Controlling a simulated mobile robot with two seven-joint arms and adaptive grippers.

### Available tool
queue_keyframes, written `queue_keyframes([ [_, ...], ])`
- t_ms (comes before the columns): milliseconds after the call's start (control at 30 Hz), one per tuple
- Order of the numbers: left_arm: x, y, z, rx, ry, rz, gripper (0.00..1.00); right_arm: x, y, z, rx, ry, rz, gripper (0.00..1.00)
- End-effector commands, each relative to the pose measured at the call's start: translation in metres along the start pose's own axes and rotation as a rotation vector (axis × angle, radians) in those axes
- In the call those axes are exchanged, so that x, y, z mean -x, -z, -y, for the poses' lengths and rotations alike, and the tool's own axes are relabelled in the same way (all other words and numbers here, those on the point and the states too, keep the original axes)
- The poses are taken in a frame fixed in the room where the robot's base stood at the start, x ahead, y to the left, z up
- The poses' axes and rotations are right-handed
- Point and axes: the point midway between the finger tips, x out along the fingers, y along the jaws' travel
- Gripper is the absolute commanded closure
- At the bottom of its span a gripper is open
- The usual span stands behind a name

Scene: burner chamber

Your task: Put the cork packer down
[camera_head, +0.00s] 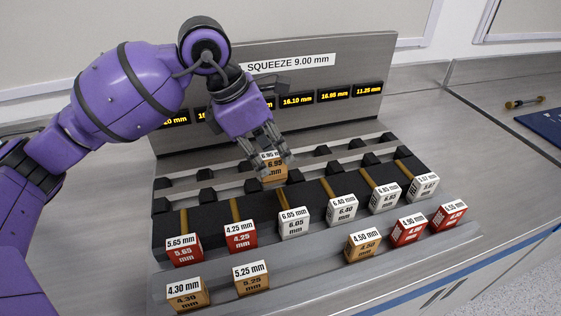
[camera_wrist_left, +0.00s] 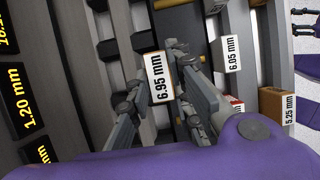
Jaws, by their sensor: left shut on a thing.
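The cork packer (camera_head: 273,174) is a tan block with a white label reading 6.95 mm. My left gripper (camera_head: 276,159) is shut on it, with the fingers on either side. It is over the dark stepped rack (camera_head: 330,163), behind the row of labelled blocks; I cannot tell whether it touches the rack. In the left wrist view the packer (camera_wrist_left: 161,78) shows its label between the two fingers.
White and red blocks, such as the 6.05 mm one (camera_head: 293,224), line the rack's front. The front shelf (camera_head: 310,262) holds tan and red blocks, with a bare stretch between 5.25 mm and 4.50 mm. A panel with displays (camera_head: 297,100) stands behind.

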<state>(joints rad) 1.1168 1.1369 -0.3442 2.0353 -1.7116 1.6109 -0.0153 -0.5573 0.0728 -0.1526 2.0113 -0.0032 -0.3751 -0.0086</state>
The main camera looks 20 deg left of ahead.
Motion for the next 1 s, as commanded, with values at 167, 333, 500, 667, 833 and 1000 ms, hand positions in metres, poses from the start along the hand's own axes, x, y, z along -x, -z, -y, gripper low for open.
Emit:
queue_keyframes([
  [167,-0.020,0.001,-0.015,0.002,-0.001,0.002,1.00,0.000,0.002,0.000,0.000,0.000,-0.003,0.60],
  [333,-0.029,0.002,-0.021,0.003,0.000,0.001,1.00,0.001,0.003,0.000,0.001,0.000,-0.006,0.60],
  [500,-0.052,0.010,-0.024,0.003,0.001,-0.001,1.00,0.001,0.005,-0.001,0.001,0.000,-0.009,0.60],
  [667,-0.061,0.013,-0.024,0.000,-0.002,0.003,1.00,0.001,0.006,-0.001,0.002,0.000,-0.010,0.60],
  [833,-0.061,0.013,-0.024,0.000,-0.003,0.003,1.00,0.001,0.006,-0.001,0.002,0.000,-0.010,0.60],
  [1000,-0.065,0.015,-0.024,0.001,-0.002,0.001,0.78,0.000,0.003,-0.001,0.002,0.000,-0.006,0.60],
])
